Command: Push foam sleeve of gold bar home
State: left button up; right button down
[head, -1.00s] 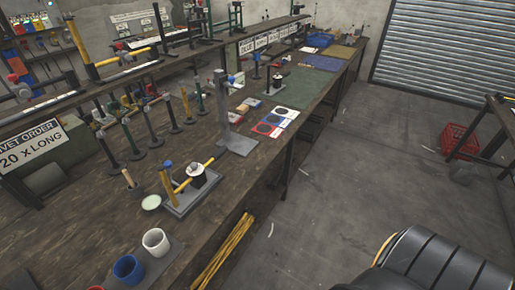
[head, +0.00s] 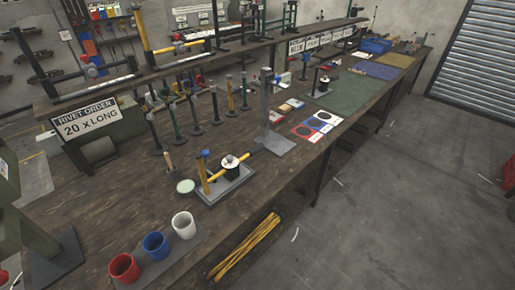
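A small press (head: 226,184) stands on a grey base on the bench. It has a yellow upright with a blue knob, a yellow bar (head: 216,176) lying slantwise, and a black cylinder with a pale top (head: 231,161). On the shelf at upper left, another yellow bar (head: 160,48) lies level beside a yellow post (head: 140,28). I cannot tell which is the gold bar, and no foam sleeve can be made out for certain. Neither of my grippers shows in the head view.
Red (head: 124,268), blue (head: 155,245) and white (head: 183,224) cups stand on a grey mat at the front left. A grey stand (head: 267,115) rises behind the press. Several small posts line the bench. Yellow rods (head: 245,246) lie below the bench edge.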

aim_at(259, 147)
jog(key=i+l+u, duration=0.1)
jog(key=u, duration=0.25)
jog(key=l+u, duration=0.35)
jog(key=i+l+u, duration=0.1)
jog(key=u, duration=0.2)
jog(key=l+u, duration=0.2)
jog(key=l, duration=0.7)
jog(key=l+u, duration=0.15)
jog(key=l, duration=0.75)
jog(key=l+u, duration=0.2)
jog(key=l, duration=0.7)
jog(key=k+l+u, duration=0.15)
jog(key=l, duration=0.7)
jog(key=i, duration=0.05)
